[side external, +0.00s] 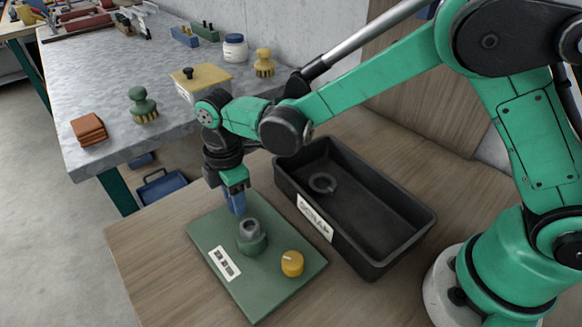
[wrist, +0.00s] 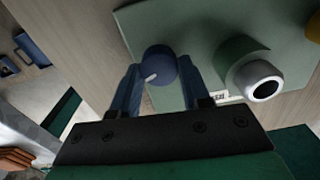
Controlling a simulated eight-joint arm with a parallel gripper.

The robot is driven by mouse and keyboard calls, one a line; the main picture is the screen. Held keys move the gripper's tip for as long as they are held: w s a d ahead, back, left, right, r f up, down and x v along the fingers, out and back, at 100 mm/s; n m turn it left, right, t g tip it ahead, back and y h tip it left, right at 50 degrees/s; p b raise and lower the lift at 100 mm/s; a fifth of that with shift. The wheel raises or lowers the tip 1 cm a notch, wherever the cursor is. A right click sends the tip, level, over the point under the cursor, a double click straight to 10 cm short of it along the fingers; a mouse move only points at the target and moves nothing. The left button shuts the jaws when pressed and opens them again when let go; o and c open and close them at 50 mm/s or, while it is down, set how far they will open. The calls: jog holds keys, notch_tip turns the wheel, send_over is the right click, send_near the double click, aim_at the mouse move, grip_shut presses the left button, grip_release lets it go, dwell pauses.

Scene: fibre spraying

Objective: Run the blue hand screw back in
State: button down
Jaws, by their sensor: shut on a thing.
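The blue hand screw (wrist: 158,66) is a round knob with a pale mark, near the edge of the green plate (side external: 213,235). My gripper (wrist: 160,88) has blue fingers on either side of the knob and is shut on it. In the side view my gripper (side external: 237,207) points down over the plate's back corner, and its fingers hide the screw. I cannot tell how deep the screw sits. A green boss (side external: 252,246) with a grey metal ring in its top (side external: 249,229) stands beside my gripper.
A yellow knob (side external: 292,263) and a white label (side external: 224,263) are on the plate. A black tray (side external: 398,250) with a grey ring (side external: 322,184) in it stands close to the right. A grey bench (side external: 90,85) with brushes, a box and brown cloths is behind left. The wooden table (side external: 150,262) is clear at front left.

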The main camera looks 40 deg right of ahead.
jog(key=m, duration=1.1)
jog(key=shift+w, duration=0.1)
jog(key=m, duration=0.5)
jog(key=shift+d, duration=0.15)
jog(key=m, duration=0.6)
dwell(0.4)
jog(key=shift+c, duration=2.1)
grip_release()
jog(key=shift+r, duration=2.8)
